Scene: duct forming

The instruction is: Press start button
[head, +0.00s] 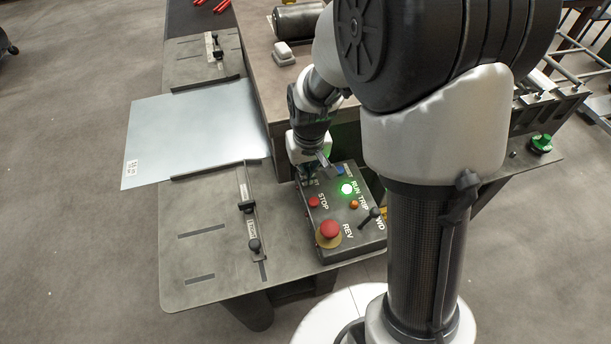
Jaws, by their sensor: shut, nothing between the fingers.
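The control box (345,236) sits at the table's near right corner. It carries a red STOP button (314,202), a larger red button on a yellow base (329,231), a lit green RUN lamp (347,188), an orange TRIP lamp (354,204) and a black lever (371,217) by the REV and FWD labels. My gripper (309,174) is shut and empty over the box's far left corner. It hides the start button; only the end of a label shows beside it. I cannot tell whether the fingertips touch the button.
A grey sheet (190,135) lies on the table (205,275), overhanging its left edge. Guide rails with clamps (248,207) stand left of the box. A brown machine body (258,75) rises behind. My arm covers much of the right side.

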